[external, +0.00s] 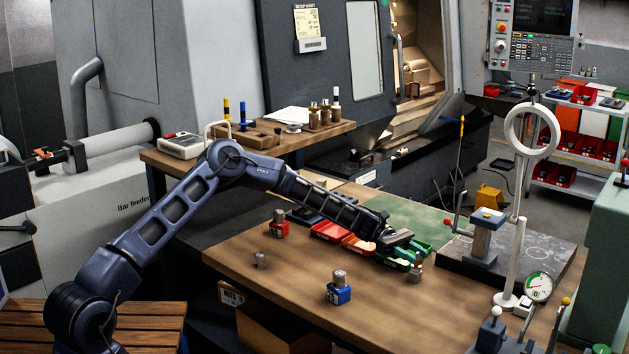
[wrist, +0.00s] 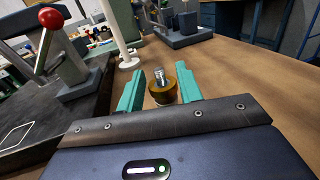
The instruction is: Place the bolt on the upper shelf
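A small piece with a silver stud-like top and a brownish round base, which may be the bolt, stands upright on the bench (external: 290,298). It shows in the external view (external: 415,273) and in the wrist view (wrist: 162,86). My gripper (external: 424,250) is low over the bench beside it. In the wrist view its teal fingers (wrist: 159,90) are apart, with the piece between or just beyond their tips. A gap shows at the left finger; contact at the right one cannot be told. A raised wooden shelf (external: 270,150) runs along the back of the bench, possibly the upper shelf.
Coloured bins (external: 358,245) lie beside my forearm. A dark plate (external: 535,262) with a ring stand (external: 518,230) is at right.

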